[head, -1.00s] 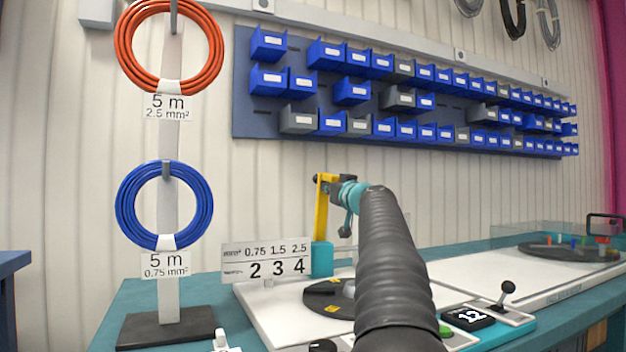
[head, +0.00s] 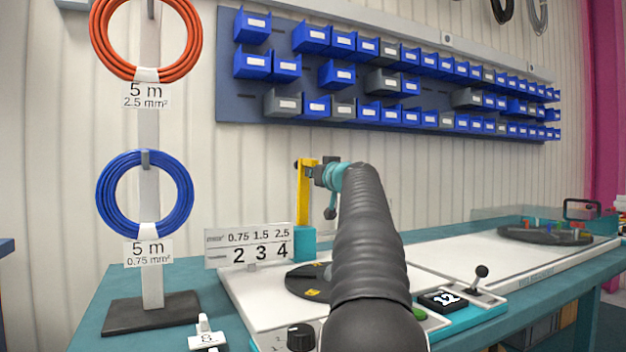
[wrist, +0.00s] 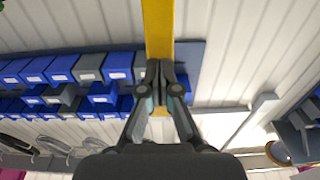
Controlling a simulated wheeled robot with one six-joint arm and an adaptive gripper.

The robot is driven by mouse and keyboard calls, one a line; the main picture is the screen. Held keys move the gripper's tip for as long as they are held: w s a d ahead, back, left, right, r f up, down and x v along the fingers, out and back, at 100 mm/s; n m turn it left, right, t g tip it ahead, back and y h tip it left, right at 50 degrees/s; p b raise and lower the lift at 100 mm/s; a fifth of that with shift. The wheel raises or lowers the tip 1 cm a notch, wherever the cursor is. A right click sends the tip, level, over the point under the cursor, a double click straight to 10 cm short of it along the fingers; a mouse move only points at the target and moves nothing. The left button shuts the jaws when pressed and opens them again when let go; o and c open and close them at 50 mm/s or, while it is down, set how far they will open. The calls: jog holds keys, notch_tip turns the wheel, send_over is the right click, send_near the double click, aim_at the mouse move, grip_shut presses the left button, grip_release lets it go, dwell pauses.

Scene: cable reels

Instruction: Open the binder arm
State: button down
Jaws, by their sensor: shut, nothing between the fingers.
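The yellow binder arm (head: 304,195) stands upright on a teal block (head: 303,243) behind the turntable. It also shows as a yellow bar (wrist: 159,28) down the upper middle of the wrist view. My gripper (wrist: 160,70) is shut and empty, its fingertips in front of the yellow bar. I cannot tell whether they touch it. In the head view my grey ribbed arm reaches up to the top of the yellow arm, and my gripper (head: 319,172) is small and partly hidden there. A dark knob (head: 331,213) hangs just below.
A dark turntable (head: 308,284) sits on a white plate, partly covered by my arm. A number sign (head: 249,247) stands left of it. A counter display (head: 443,301) and joystick (head: 480,272) are at right. Blue (head: 103,195) and orange (head: 100,57) cable coils hang at left. Bins (head: 312,38) line the wall.

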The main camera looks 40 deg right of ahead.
jog(key=b+v, duration=0.4)
jog(key=v, duration=0.8)
jog(key=shift+f, duration=0.2)
jog(key=shift+s+d, duration=0.1)
